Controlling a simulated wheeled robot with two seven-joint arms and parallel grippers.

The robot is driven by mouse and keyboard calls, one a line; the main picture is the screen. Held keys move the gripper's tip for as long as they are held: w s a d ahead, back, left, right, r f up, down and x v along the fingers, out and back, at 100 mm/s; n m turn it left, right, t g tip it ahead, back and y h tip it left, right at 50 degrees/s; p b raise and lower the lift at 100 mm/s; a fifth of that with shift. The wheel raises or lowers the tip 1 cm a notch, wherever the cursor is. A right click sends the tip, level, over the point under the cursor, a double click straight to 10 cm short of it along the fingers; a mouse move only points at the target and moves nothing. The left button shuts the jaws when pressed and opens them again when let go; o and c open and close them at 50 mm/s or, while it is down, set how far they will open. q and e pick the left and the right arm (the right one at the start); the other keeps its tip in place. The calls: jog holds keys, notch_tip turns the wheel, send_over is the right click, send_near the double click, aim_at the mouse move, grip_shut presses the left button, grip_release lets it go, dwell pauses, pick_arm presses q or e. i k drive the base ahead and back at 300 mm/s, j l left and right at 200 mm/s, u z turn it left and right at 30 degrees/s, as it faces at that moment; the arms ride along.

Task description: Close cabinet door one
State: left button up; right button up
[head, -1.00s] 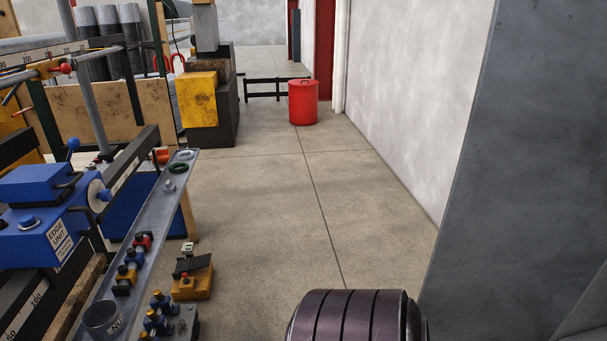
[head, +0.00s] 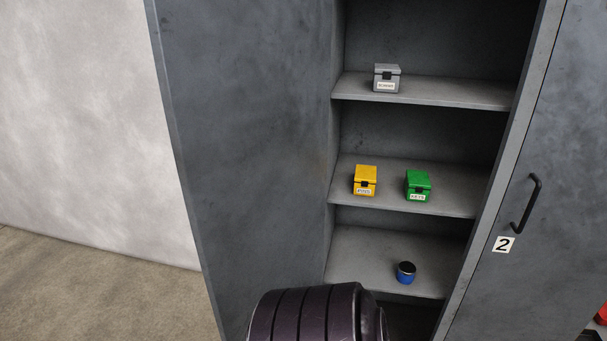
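A grey cabinet with its shelves exposed fills the middle of the head view. A large grey panel (head: 250,130) stands to the left of the shelf opening; it looks like door one swung open, but no number or handle shows on it. The closed door two (head: 560,170) is on the right, with a black handle (head: 526,204) and a label reading 2. Neither gripper is in view. A dark ribbed part of my own body covers the bottom, in front of the panel's lower edge.
The shelves hold a grey box (head: 386,80), a yellow box (head: 365,181), a green box (head: 418,186) and a blue tin (head: 405,273). A white wall (head: 90,120) and bare floor (head: 100,290) are at left. A red object (head: 601,314) shows at the lower right edge.

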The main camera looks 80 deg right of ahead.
aim_at(244, 85)
jog(key=i+z, duration=0.2)
jog(key=z, duration=0.2)
jog(key=i+z, duration=0.25)
jog(key=z, duration=0.15)
jog(key=i+j+z, duration=0.1)
jog(key=z, duration=0.35)
jog(key=i+j+z, duration=0.25)
jog(key=z, duration=0.15)
jog(key=i+z, duration=0.15)
jog(key=z, duration=0.3)
jog(key=i+j+z, duration=0.15)
jog(key=z, duration=0.35)
jog(key=i+j+z, duration=0.1)
jog(key=z, duration=0.35)
jog(key=i+j+z, duration=0.1)
jog(key=j+z, duration=0.45)
jog(key=z, duration=0.4)
jog(key=k+j, duration=0.1)
jog(key=j, duration=0.15)
jog(key=k+j, duration=0.1)
jog(key=j, duration=0.2)
jog(key=k+j, duration=0.3)
jog(key=j, duration=0.15)
jog(key=k+j+u, duration=0.1)
jog(key=k+j, duration=0.2)
jog(key=j, duration=0.1)
